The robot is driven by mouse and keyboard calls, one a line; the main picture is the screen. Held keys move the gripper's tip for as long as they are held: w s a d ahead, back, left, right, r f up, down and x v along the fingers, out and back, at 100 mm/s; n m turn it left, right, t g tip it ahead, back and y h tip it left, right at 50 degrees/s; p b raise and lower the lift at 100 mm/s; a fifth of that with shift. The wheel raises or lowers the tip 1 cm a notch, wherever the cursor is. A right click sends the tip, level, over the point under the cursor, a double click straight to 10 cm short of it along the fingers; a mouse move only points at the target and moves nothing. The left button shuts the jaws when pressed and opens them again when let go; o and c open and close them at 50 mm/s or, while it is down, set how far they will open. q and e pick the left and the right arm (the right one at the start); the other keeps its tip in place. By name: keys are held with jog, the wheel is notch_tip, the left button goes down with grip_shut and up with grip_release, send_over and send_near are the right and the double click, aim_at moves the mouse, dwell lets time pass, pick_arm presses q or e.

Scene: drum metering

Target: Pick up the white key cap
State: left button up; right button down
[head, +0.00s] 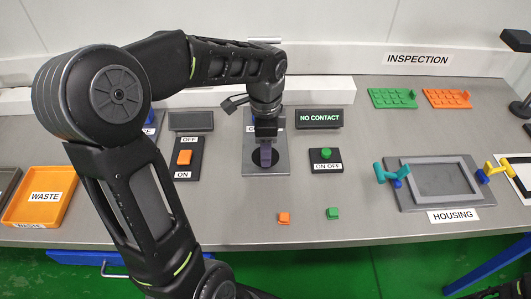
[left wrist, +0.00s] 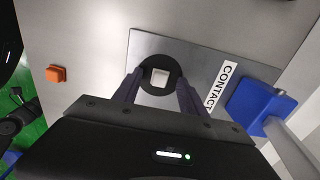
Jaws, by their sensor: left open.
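The white key cap (left wrist: 160,77) sits in a dark round recess (left wrist: 157,65) on the grey contact plate (left wrist: 140,42), seen in the left wrist view. My left gripper (left wrist: 159,84) is open, with one finger on either side of the cap. I cannot tell whether the fingers touch it. In the head view the left gripper (head: 264,155) points down over the contact plate (head: 281,167) and hides the cap. My right gripper is not in view.
A NO CONTACT display (head: 319,118) stands behind right. Switches with an orange button (head: 184,157) and a green button (head: 326,154) flank the plate. Loose orange (head: 284,217) and green (head: 332,213) caps lie in front. A blue block (left wrist: 255,105) stands close beside the plate. The housing (head: 445,180) is at right.

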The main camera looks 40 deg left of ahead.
pick_arm(q)
jog(key=shift+c, duration=0.2)
dwell(0.4)
grip_shut()
dwell(0.3)
